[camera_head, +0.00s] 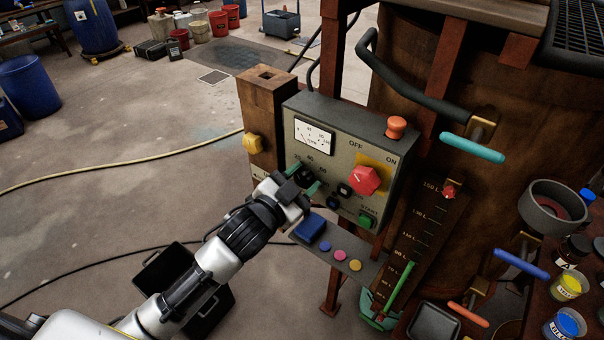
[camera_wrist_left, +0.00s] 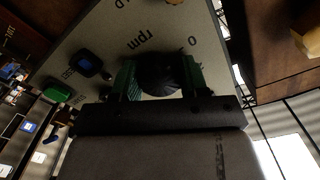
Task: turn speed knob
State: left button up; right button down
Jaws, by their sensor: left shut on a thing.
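The grey control panel (camera_head: 343,157) faces me beside the wooden vat, with a white rpm meter (camera_head: 314,136) at its upper left. The black speed knob (camera_head: 305,174) is at its lower left, among printed scale numbers. My left gripper (camera_head: 304,179) is at the panel with its green fingers shut on this knob, one on each side. In the left wrist view the round dark knob (camera_wrist_left: 160,75) sits between the two green fingers, close to the "rpm" print. The gripper partly hides the knob and its scale in the head view. My right gripper is not in view.
Close by on the panel are a red selector (camera_head: 364,181), a green button (camera_head: 366,221) and an orange knob (camera_head: 396,127) on top. A shelf with a blue block (camera_head: 310,228) is below. A wooden post (camera_head: 266,120) stands left. Open floor lies left.

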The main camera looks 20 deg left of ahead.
pick_arm(q)
jog(key=shift+n+p, duration=0.6)
jog(key=shift+n, duration=0.7)
jog(key=shift+f, duration=0.1)
jog(key=o, duration=0.9)
jog(key=shift+o, duration=0.2)
jog(key=shift+s, duration=0.15)
jog(key=shift+s+a, duration=0.15)
jog(key=shift+s, duration=0.15)
jog(key=b+v, duration=0.2)
jog(key=v, duration=0.8)
jog(key=shift+b, duration=0.35)
